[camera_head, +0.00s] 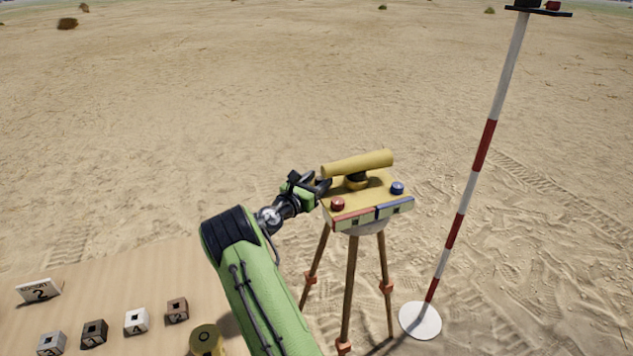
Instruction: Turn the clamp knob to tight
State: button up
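A yellow instrument head (378,198) sits on a wooden tripod (350,285) right of the picture's middle. A yellow telescope tube (358,164) lies across its top on a dark mount. A red knob (338,204) stands at its front left and a blue knob (397,188) at its right; no label tells me which knob is the clamp knob. My gripper (321,186) is at the left edge of the head, behind and left of the red knob. Its dark fingers point right toward the head. Whether they touch anything, or are open, is too small to tell.
A red and white pole (472,185) leans right of the tripod on a white disc (420,320). A sandy table (120,275) at lower left bears several small cubes, a number card (38,290) and a yellow cylinder (205,340). Open sand lies behind.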

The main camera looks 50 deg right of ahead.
grip_shut()
jog(key=shift+w+m+g+p, duration=0.1)
jog(key=shift+m+g+p, duration=0.2)
jog(key=shift+g, duration=0.2)
jog(key=shift+w+r+m+g+p, duration=0.1)
jog(key=shift+m+g+p, duration=0.35)
jog(key=shift+g, duration=0.35)
jog(key=shift+w+m+g, duration=0.1)
jog(key=shift+m+g, duration=0.45)
jog(key=shift+g, duration=0.25)
jog(key=shift+w+f+m+g+y+b, duration=0.1)
jog(key=shift+m+g+y+b, duration=0.35)
jog(key=shift+g, duration=0.45)
jog(key=shift+w+f+m+g+y+b, duration=0.1)
jog(key=shift+m+g+y+b, duration=0.15)
jog(key=shift+m+g+b, duration=0.45)
jog(key=shift+s+g, duration=0.1)
jog(key=shift+g, duration=0.4)
jog(key=shift+m+g+y+b, duration=0.3)
jog(key=shift+m+g+b, duration=0.1)
jog(key=shift+m, duration=0.15)
